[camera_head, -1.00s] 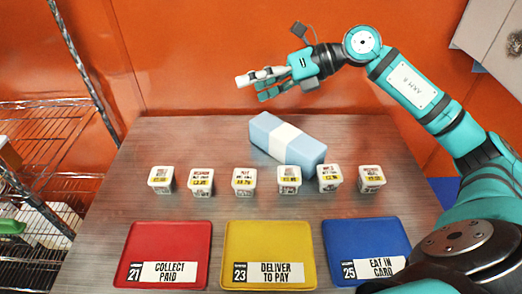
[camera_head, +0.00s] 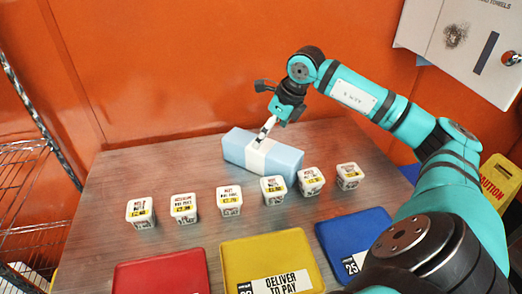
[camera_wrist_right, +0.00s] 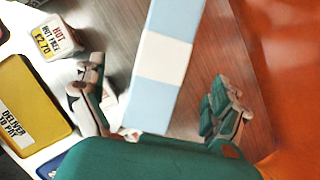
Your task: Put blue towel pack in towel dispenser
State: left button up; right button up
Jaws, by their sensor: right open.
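The blue towel pack (camera_head: 236,147) lies on the metal table, a light-blue block with a white band round its middle. It also shows in the right wrist view (camera_wrist_right: 175,22). My right gripper (camera_head: 263,136) points down at the pack's white band from above. In the wrist view its fingers (camera_wrist_right: 157,76) are open, one on each side of the pack, with gaps visible. The towel dispenser (camera_head: 450,38), a pale metal box lettered "TOWELS" with a dark slot and a round knob, is on the orange wall at upper right. My left gripper is out of view.
Several small labelled white tubs (camera_head: 229,201) stand in a row in front of the pack. Red (camera_head: 150,277), yellow (camera_head: 240,257) and blue (camera_head: 350,228) trays lie along the near edge. A wire rack (camera_head: 25,190) is at left, a yellow caution sign (camera_head: 497,182) at right.

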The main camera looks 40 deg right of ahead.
aim_at(261, 155)
jog(key=shift+x, duration=1.1)
jog(key=x, duration=0.1)
jog(key=p+x, duration=0.1)
jog(key=x, duration=0.3)
jog(key=shift+w+d+r+p, duration=0.1)
jog(key=shift+w+d+p, duration=0.1)
jog(key=shift+p, duration=0.15)
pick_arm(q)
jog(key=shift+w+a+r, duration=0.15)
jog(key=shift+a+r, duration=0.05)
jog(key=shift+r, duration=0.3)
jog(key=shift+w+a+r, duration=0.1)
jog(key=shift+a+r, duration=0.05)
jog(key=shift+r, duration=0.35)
pick_arm(e)
jog(key=shift+s, duration=0.1)
jog(key=shift+c, duration=0.4)
jog(key=shift+r, duration=0.1)
jog(key=c, duration=1.6)
